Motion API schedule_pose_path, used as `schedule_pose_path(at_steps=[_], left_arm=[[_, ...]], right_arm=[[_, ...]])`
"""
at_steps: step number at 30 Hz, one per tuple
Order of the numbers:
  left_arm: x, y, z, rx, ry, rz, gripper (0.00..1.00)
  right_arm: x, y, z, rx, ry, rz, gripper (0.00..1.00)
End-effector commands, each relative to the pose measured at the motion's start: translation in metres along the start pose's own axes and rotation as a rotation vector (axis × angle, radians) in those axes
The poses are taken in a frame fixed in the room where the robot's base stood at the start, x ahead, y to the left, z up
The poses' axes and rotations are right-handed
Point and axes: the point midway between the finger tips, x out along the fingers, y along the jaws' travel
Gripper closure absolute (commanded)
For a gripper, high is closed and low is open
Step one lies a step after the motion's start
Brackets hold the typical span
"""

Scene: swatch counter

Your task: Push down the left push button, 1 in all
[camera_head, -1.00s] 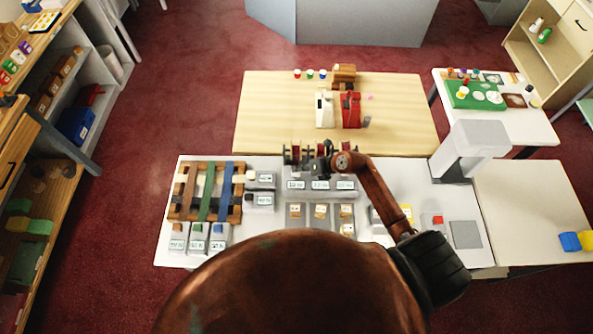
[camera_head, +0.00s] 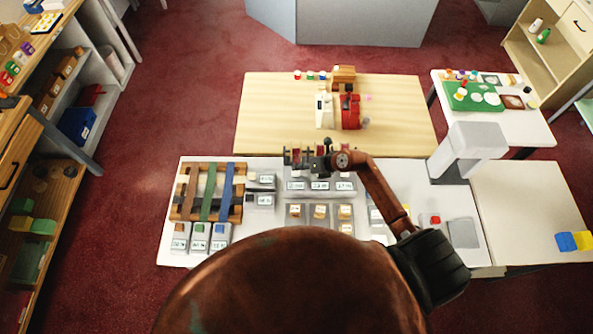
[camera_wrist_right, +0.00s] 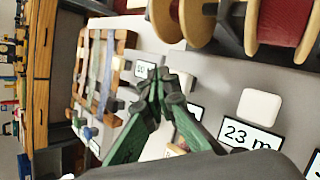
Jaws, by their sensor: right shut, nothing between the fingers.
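A row of grey units with length labels stands at the middle back of the white counter, below dark red spools. In the right wrist view, a white button (camera_wrist_right: 260,105) sits beside the "23 m" label. Another white button (camera_wrist_right: 182,82) shows further left, partly behind my fingertips; it appears to be the left one. In the head view the left unit's label (camera_head: 297,186) shows, and its button is hardly visible behind my gripper. My right gripper (camera_wrist_right: 158,80) is shut and empty, close to that left button; contact cannot be told. My left gripper is out of view.
A wooden rack with coloured straps (camera_head: 208,190) stands left of the units. Grey blocks with coloured tops (camera_head: 198,238) stand before it. Spools (camera_wrist_right: 280,22) rise close to the gripper. A unit with a red top (camera_head: 434,221) and a white machine (camera_head: 470,145) are at right.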

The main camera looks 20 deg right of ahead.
Motion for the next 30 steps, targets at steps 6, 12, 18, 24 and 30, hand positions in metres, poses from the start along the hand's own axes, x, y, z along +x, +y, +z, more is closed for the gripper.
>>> schedule_pose_path(at_steps=[6, 12, 18, 24, 30], left_arm=[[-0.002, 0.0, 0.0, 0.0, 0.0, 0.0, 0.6], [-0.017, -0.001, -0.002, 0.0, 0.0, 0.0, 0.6], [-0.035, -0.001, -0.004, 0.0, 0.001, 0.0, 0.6], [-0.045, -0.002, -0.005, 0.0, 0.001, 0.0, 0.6], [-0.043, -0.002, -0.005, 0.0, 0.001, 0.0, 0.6]], right_arm=[[-0.002, 0.001, 0.001, -0.001, -0.001, 0.0, 1.0], [-0.014, 0.01, 0.011, -0.002, -0.001, 0.0, 1.0], [-0.027, 0.02, 0.02, -0.002, 0.0, -0.001, 1.0], [-0.036, 0.026, 0.026, -0.002, -0.001, 0.0, 1.0], [-0.035, 0.025, 0.025, -0.001, 0.0, 0.0, 1.0]])
